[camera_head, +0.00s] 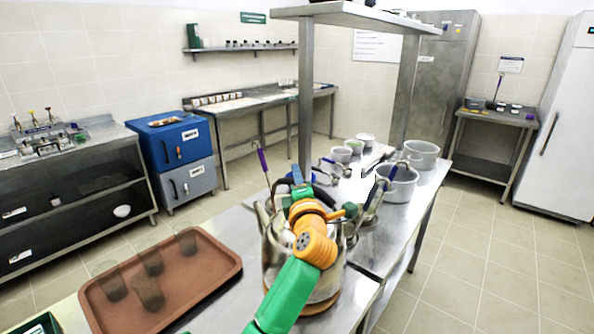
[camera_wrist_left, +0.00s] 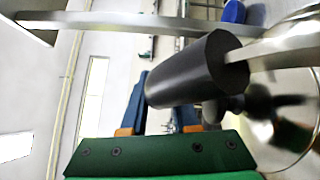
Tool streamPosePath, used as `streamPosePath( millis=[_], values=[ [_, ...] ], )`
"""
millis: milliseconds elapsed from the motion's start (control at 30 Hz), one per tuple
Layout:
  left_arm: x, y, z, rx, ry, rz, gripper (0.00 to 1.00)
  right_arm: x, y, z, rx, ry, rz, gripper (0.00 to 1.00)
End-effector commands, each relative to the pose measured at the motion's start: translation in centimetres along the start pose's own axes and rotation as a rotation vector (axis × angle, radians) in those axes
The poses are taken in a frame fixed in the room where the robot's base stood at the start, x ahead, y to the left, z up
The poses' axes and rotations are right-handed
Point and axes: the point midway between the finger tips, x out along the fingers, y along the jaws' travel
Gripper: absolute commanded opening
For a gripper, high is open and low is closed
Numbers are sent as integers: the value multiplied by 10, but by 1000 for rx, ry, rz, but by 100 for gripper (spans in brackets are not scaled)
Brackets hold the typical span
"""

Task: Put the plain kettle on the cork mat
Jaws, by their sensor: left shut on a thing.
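The metal kettle (camera_head: 275,248) stands upright at the near end of the steel table, partly hidden behind my left arm. Its spout shows on the left. My left gripper (camera_head: 301,181) is at the top of the kettle, shut on its handle. In the left wrist view, the dark cylindrical handle grip (camera_wrist_left: 195,72) lies at the blue fingers (camera_wrist_left: 160,102). A thin brown edge, which looks like the cork mat (camera_head: 323,306), shows under the kettle's base. The rest of it is hidden, and I cannot tell whether the kettle touches it. My right gripper is not in view.
A brown tray (camera_head: 190,301) with several dark see-through cups lies left of the kettle. Ladles, including one with a purple handle (camera_head: 262,160), and metal pots (camera_head: 397,184) stand behind and to the right. A shelf post (camera_head: 306,95) rises beyond. Bare steel lies between tray and kettle.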

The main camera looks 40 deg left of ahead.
Motion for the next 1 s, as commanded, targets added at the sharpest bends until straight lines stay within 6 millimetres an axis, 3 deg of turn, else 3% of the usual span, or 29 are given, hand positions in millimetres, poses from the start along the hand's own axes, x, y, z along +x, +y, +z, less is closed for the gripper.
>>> streamPosePath(
  millis=[167,367,400,500,833,1000],
  values=[
    [-2,-17,-3,1,-2,4,0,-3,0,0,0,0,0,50],
    [-2,-19,-3,-1,-2,5,0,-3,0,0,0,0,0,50],
    [-2,-23,-4,1,0,-3,34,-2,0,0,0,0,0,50],
    [-2,-23,-4,1,0,-3,59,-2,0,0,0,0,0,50],
    [-5,-23,-3,1,-1,-2,59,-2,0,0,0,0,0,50],
    [-30,-25,-3,-4,-3,-3,59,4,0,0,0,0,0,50]
  ],
)
